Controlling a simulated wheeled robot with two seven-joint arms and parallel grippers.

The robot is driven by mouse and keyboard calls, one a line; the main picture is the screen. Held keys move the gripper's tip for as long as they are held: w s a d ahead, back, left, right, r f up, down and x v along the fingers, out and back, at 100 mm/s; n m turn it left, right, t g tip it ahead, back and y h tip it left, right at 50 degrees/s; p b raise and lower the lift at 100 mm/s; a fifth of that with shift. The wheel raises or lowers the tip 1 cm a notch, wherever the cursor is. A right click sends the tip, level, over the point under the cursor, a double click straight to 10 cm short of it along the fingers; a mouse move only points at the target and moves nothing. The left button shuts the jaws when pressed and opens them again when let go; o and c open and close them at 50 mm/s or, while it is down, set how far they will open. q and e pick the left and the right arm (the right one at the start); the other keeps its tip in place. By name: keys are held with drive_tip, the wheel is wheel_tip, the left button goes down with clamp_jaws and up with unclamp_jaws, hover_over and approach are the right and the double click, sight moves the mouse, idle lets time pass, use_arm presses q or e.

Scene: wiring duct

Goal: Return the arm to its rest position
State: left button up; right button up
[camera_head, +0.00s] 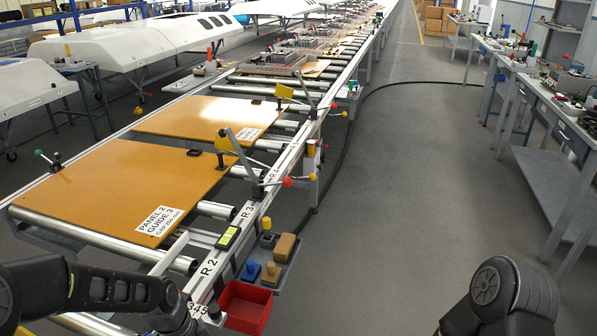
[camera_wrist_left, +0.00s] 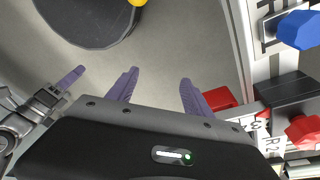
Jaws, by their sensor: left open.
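My left arm (camera_head: 85,287) comes in from the left in the head view and reaches over the near end of the conveyor frame. Its gripper is not visible there. In the left wrist view my left gripper (camera_wrist_left: 160,76) is open, its two purple fingers apart over bare grey floor with nothing between them. My right arm (camera_head: 500,295) shows at the bottom right of the head view, its gripper outside that view. In the left wrist view another purple finger on a grey mechanism (camera_wrist_left: 55,92) shows at the left edge, apparently part of my right gripper.
A red bin (camera_head: 245,306) and a grey tray (camera_head: 290,262) with small blocks hang beside the conveyor rail. Orange panels (camera_head: 125,185) lie on the rollers. A blue knob (camera_wrist_left: 300,30) is close on the right in the wrist view. The aisle floor (camera_head: 400,180) is clear except for a black cable.

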use_arm(q)
drive_tip(key=s+d+f+n+h, duration=0.1)
drive_tip(key=s+d+f+n, duration=1.2)
drive_tip(key=s+f, duration=0.2)
wheel_tip(320, 180, down, 2)
drive_tip(key=shift+s+d+f+n+h, duration=0.1)
drive_tip(key=shift+s+d+n+h, duration=0.2)
drive_tip(key=shift+d+h, duration=0.1)
